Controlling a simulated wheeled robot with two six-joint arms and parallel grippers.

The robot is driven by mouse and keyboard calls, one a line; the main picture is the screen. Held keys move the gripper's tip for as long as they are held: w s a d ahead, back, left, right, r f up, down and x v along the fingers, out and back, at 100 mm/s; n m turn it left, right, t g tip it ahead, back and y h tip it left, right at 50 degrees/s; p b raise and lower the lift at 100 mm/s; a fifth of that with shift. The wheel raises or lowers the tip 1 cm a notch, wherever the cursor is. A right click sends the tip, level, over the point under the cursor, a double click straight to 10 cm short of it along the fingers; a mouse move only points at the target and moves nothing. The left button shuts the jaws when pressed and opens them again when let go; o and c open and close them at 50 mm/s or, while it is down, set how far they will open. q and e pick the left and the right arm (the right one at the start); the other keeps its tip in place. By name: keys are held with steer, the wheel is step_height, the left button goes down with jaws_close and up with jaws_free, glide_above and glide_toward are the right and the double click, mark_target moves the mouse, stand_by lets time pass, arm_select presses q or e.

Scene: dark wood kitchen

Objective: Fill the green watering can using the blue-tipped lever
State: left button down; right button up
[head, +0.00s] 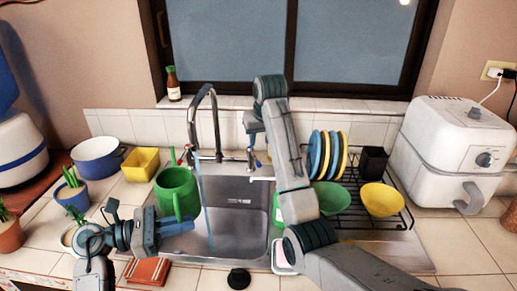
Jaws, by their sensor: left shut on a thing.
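The green watering can (172,186) is upright over the left side of the sink. My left gripper (178,226) is shut on its handle, at the near side of the can. The silver tap (211,108) arches up behind the sink. A thin blue water stream (204,212) falls from its spout along the can's right side into the basin; I cannot tell whether any enters the can. My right gripper (251,143) points down at the lever (250,161) right of the tap. A blue tip shows there. The gripper's jaws are too small and hidden to read.
The sink basin (238,226) is otherwise mostly clear. A dish rack (352,222) with plates and bowls stands to the right, beside a white air fryer (452,143). A blue-white pot (97,158), a yellow container (141,163) and potted plants (72,190) stand to the left.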

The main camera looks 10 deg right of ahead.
mark_target(254, 157)
steer(key=shift+v, duration=1.2)
steer(key=shift+c, duration=0.2)
steer(key=shift+w+n, duration=0.15)
steer(key=shift+n, duration=0.15)
steer(key=c, duration=0.7)
steer(key=w+n, duration=0.1)
steer(key=n, duration=0.1)
steer(key=w+n+g, duration=0.1)
steer(key=n, duration=0.1)
steer(key=w+a+f+n+g+y, duration=0.1)
steer(key=n, duration=0.1)
steer(key=shift+n, duration=0.3)
jaws_close()
steer(key=w+a+f+n+g+y, duration=0.25)
steer(key=a+f+n, duration=0.25)
steer(key=f+n, duration=0.55)
steer(key=shift+s+d+r, duration=0.1)
steer(key=shift+s+d, duration=0.05)
steer(key=shift+d, duration=0.95)
steer(key=shift+s+d+r, duration=0.1)
steer(key=shift+s+d, duration=0.1)
steer(key=shift+d, duration=0.95)
